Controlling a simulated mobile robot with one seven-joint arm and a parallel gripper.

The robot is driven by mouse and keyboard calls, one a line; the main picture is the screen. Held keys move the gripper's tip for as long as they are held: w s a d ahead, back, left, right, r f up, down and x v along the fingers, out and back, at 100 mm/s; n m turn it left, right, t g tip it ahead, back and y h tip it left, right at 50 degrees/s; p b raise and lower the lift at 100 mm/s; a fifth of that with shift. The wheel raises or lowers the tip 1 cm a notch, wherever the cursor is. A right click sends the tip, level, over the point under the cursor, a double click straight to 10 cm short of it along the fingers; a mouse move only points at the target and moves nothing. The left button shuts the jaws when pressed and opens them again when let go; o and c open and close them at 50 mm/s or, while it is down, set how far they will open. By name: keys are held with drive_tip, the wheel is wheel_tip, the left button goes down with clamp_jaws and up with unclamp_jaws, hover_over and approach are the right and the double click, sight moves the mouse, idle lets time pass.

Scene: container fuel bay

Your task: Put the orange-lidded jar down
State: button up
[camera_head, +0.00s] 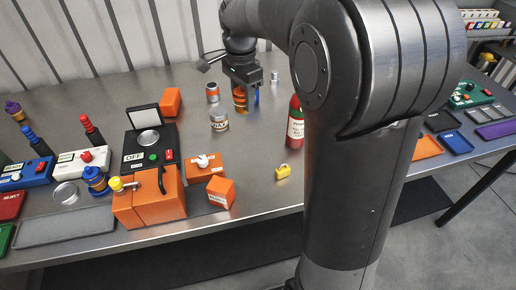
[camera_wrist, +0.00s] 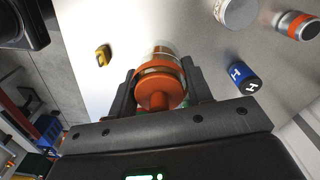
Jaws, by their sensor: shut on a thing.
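The orange-lidded jar (camera_wrist: 160,82) is between the two fingers of my gripper (camera_wrist: 158,98) in the wrist view. In the head view, my gripper (camera_head: 241,84) is shut on the jar (camera_head: 239,101) over the back middle of the steel table (camera_head: 255,144). Part of the jar is hidden by the fingers. I cannot tell whether its base touches the table.
A blue and black cylinder marked H (camera_wrist: 243,77) stands close beside the jar. A labelled can (camera_head: 219,120), an orange-banded can (camera_head: 212,92) and a red bottle (camera_head: 295,122) stand around it.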

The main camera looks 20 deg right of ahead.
drive_tip(key=shift+m, duration=0.8)
drive_tip(key=d+f, duration=0.1)
drive_tip(key=f, duration=0.2)
drive_tip(key=d+f, duration=0.1)
drive_tip(key=f, duration=0.3)
drive_tip(key=s+d+f, duration=0.1)
drive_tip(key=d+f, duration=0.1)
drive_tip(key=f, duration=0.1)
drive_tip(key=shift+f, duration=0.3)
drive_tip(key=shift+w+f, duration=0.1)
drive_tip(key=shift+f, duration=2.25)
drive_tip(key=shift+f, duration=0.1)
drive_tip(key=o, duration=1.1)
drive_tip(key=shift+c, duration=0.2)
